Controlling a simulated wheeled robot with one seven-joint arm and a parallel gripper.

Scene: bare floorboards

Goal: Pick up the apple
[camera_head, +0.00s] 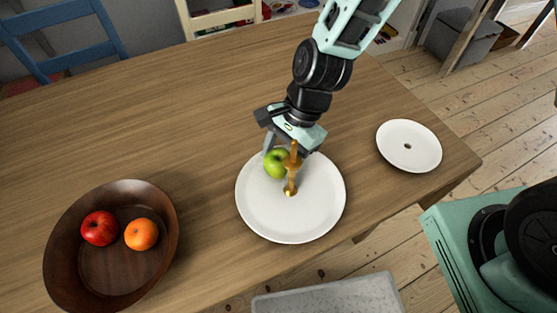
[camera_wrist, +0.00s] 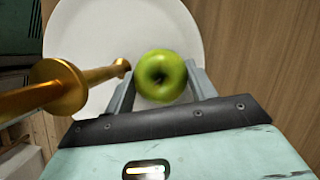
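A green apple (camera_head: 277,163) is at the upper left part of a white plate (camera_head: 300,215) on the wooden table. My gripper (camera_head: 281,150) reaches down over it from above. In the wrist view the green apple (camera_wrist: 160,75) lies between my two spread fingers (camera_wrist: 160,80), with little room on either side. I cannot tell whether a finger touches it. A gold candlestick-like object (camera_head: 292,170) stands on the plate just right of the apple; in the wrist view it (camera_wrist: 60,88) is close to the left finger. A red apple-like fruit (camera_head: 99,228) sits in a dark wooden bowl.
The wooden bowl (camera_head: 62,265) at the lower left also holds an orange (camera_head: 141,234). A smaller white plate (camera_head: 405,135) lies near the table's right edge. The table (camera_head: 120,120) is clear at the upper left. A blue chair (camera_head: 62,45) stands behind it.

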